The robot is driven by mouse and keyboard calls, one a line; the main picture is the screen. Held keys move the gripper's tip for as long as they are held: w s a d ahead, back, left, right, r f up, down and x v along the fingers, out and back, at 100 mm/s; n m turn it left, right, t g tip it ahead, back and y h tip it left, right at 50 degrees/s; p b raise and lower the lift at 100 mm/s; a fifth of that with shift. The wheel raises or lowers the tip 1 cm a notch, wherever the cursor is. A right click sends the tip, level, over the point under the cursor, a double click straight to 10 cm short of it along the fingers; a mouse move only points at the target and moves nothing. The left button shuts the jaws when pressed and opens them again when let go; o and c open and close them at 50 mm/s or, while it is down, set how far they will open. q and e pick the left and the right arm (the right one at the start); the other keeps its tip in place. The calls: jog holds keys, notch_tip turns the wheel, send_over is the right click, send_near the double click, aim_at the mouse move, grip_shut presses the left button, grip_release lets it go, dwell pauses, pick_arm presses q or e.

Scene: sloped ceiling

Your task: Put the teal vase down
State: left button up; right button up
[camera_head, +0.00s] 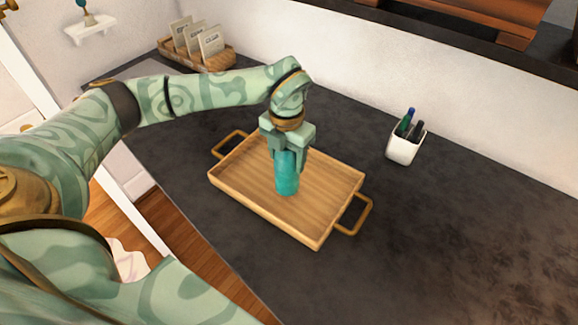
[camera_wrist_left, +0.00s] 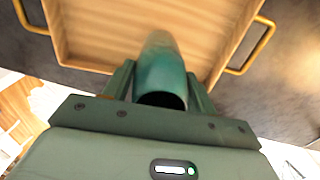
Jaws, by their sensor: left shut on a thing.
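The teal vase (camera_head: 287,178) is upright over the wooden tray (camera_head: 328,201) in the head view. My left gripper (camera_head: 287,150) is shut on its upper part from above. In the left wrist view the vase (camera_wrist_left: 162,75) sits between the two fingers of my left gripper (camera_wrist_left: 160,88), its dark open mouth towards the camera. The tray (camera_wrist_left: 90,30) shows behind it. I cannot tell whether the vase's base touches the tray floor. My right gripper is not in view.
The tray has a raised rim and two loop handles on a dark counter (camera_head: 440,240). A white cup with pens (camera_head: 404,149) stands to the right. A wicker basket with cards (camera_head: 205,55) stands at the back left. The rest of the tray is bare.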

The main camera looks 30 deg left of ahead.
pick_arm(q)
jog(key=shift+w+f, duration=0.25)
jog(key=shift+w+f+b, duration=0.1)
jog(key=shift+f+b, duration=0.4)
jog(key=shift+f, duration=1.25)
jog(key=o, duration=1.5)
jog(key=shift+c, duration=0.2)
notch_tip(320, 180, up, 12)
jog(key=p, duration=0.2)
jog(key=shift+p, duration=0.35)
